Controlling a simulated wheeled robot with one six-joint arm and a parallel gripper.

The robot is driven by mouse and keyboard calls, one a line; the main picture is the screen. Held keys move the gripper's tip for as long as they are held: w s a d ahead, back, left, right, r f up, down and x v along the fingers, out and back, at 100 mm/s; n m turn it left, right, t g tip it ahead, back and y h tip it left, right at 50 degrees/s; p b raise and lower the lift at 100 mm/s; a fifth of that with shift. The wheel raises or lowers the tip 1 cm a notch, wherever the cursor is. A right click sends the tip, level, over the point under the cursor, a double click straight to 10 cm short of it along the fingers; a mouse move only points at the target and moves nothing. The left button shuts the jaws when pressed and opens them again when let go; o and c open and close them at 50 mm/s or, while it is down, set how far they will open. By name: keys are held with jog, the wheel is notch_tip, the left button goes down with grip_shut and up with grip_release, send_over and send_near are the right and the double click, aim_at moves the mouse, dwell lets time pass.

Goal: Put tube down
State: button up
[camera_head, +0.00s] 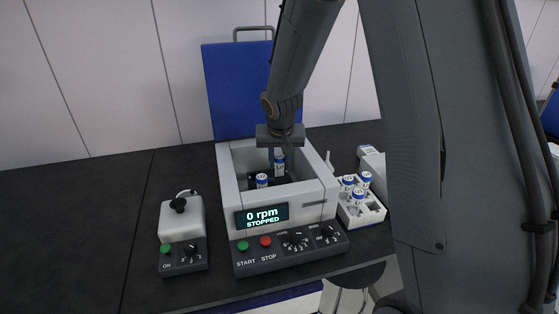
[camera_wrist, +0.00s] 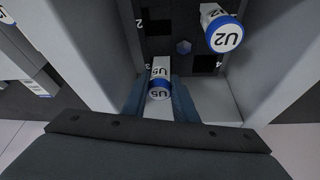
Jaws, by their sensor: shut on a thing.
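My gripper (camera_head: 277,151) reaches down into the open chamber of the centrifuge (camera_head: 231,178). In the wrist view my gripper (camera_wrist: 157,100) is shut on a white tube with a blue band, marked U5 (camera_wrist: 161,75). This tube also shows under the gripper in the head view (camera_head: 279,166).
The centrifuge display (camera_head: 262,216) reads 0 rpm, STOPPED. Its blue lid (camera_head: 236,90) stands open behind. The chamber walls are close around my gripper. A white rack (camera_head: 368,214) with several tubes stands at right. A small white device (camera_head: 181,219) stands at left. The table's left side is clear.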

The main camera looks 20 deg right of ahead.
jog(key=shift+f, duration=0.2)
jog(key=shift+f, duration=0.15)
jog(key=o, duration=1)
jog(key=shift+r, duration=0.3)
jog(key=b+v, duration=0.2)
jog(key=v, duration=0.9)
jog(key=shift+s+r+b, duration=0.2)
jog(key=shift+r+b, duration=0.1)
jog(key=shift+b, duration=0.1)
